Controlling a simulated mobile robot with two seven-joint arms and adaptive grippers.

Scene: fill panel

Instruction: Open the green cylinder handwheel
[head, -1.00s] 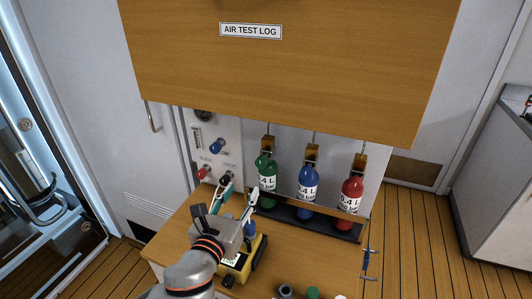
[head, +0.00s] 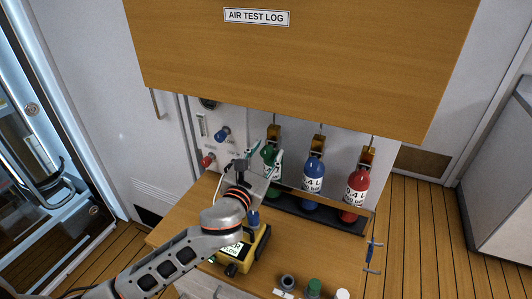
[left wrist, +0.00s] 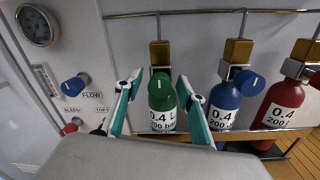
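The green cylinder (left wrist: 161,121) stands upright in the rack, labelled 0.4 L, with a brass valve block (left wrist: 160,54) above it. Its green handwheel (left wrist: 160,80) faces the left wrist camera. My left gripper (left wrist: 156,82) is open, one finger on each side of the handwheel and cylinder top. I cannot tell whether the fingers touch it. In the head view my left gripper (head: 266,160) largely covers the green cylinder (head: 268,153). My right gripper is in neither view.
A blue cylinder (head: 312,175) and a red cylinder (head: 356,187) stand to the right in the same rack. The panel has a blue flow knob (left wrist: 76,86) and a gauge (left wrist: 38,25). A yellow device (head: 247,246) sits on the wooden counter (head: 190,225). The AIR TEST LOG board (head: 300,60) overhangs above.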

